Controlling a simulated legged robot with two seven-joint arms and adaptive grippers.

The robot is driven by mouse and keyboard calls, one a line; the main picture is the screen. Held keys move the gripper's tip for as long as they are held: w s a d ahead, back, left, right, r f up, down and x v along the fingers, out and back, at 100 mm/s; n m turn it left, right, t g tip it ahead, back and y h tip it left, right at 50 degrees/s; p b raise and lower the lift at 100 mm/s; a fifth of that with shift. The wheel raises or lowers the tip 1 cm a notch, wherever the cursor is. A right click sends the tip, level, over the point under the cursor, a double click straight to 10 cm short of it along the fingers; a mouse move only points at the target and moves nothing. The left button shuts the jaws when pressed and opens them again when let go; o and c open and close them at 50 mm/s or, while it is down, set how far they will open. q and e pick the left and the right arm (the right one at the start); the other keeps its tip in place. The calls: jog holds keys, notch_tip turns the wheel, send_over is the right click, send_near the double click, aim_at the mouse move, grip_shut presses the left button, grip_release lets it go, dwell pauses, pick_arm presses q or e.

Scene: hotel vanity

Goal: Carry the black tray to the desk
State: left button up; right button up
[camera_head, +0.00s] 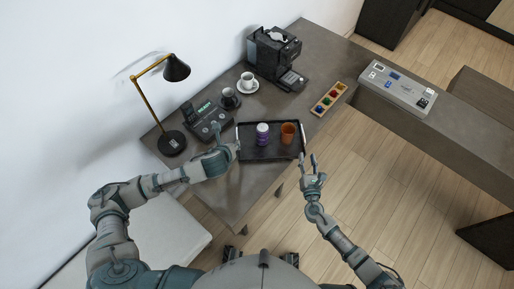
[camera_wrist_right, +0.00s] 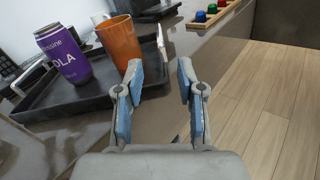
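The black tray (camera_head: 271,157) lies on the dark desk, with a purple can (camera_head: 262,136) and an orange cup (camera_head: 288,133) standing upright in it. In the right wrist view, the can (camera_wrist_right: 65,55), the cup (camera_wrist_right: 121,42) and the tray (camera_wrist_right: 75,108) are at the left. A pale handle (camera_wrist_right: 161,42) rises at the tray's right end. My right gripper (camera_head: 312,164) is open and empty, just off that end and near the desk's front edge. My left gripper (camera_head: 226,143) is at the tray's left end; its fingers are too unclear to tell their state or any contact.
A telephone (camera_head: 208,121), a lamp (camera_head: 172,142), a dark mug (camera_head: 230,99), a white cup (camera_head: 247,82) and a coffee machine (camera_head: 272,55) stand behind the tray. A wooden capsule box (camera_head: 329,98) is to the right.

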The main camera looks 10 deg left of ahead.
jog(key=s, duration=0.3)
jog(key=shift+s+d, duration=0.25)
jog(key=shift+s, duration=0.15)
